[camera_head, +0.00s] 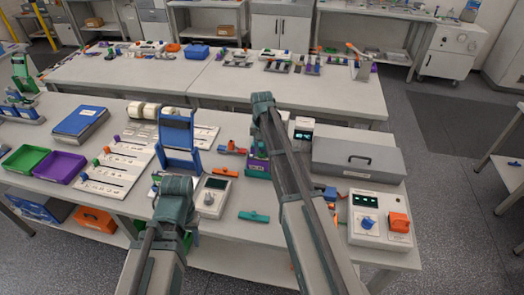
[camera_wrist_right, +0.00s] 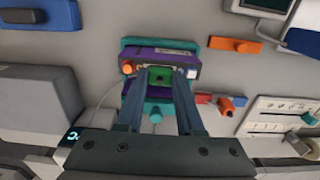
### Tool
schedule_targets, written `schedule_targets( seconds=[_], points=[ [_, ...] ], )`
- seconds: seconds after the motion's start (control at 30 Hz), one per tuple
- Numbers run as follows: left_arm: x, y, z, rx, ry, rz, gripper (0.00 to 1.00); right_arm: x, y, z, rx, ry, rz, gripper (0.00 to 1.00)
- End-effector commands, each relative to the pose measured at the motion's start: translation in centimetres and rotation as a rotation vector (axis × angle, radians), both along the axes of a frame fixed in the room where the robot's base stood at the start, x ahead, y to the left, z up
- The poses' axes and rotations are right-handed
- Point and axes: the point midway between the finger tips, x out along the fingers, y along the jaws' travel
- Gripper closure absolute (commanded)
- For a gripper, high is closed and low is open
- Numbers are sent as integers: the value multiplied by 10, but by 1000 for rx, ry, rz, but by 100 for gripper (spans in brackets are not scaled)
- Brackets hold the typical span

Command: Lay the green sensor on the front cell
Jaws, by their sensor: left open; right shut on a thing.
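The green sensor (camera_wrist_right: 160,76) is a small green block with a dark spot, held between the fingertips of my right gripper (camera_wrist_right: 161,83). It is over the purple and teal holder (camera_wrist_right: 160,47); I cannot tell whether it touches anything below. The front cell is not clearly visible; fingers and sensor cover much of the holder. In the head view the holder (camera_head: 257,166) shows beside my right arm, which hides the fingertips and sensor. My left gripper (camera_head: 175,190) is low at the front of the table, left of the meter, empty as far as I see, its fingertips hidden.
A blue upright stand (camera_head: 179,143) is behind my left gripper. A handheld meter (camera_head: 211,197) and a teal tool (camera_head: 254,216) lie in front of the holder. A grey case (camera_head: 356,158) and a box with an orange knob (camera_head: 380,220) stand to the right.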

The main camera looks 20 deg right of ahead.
Motion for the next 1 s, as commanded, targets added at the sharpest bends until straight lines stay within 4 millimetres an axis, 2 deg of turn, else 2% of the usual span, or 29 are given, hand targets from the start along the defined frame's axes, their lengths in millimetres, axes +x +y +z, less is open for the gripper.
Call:
schedule_targets(
  seconds=[0.97, 1.0],
  points=[
    [0, 0, -12, 0, 0, 0, 50, 0, 0, -12, 0, 0, 0, 100],
    [0, 0, -11, 0, 0, 0, 50, 0, 0, -11, 0, 0, 0, 57]
  ],
)
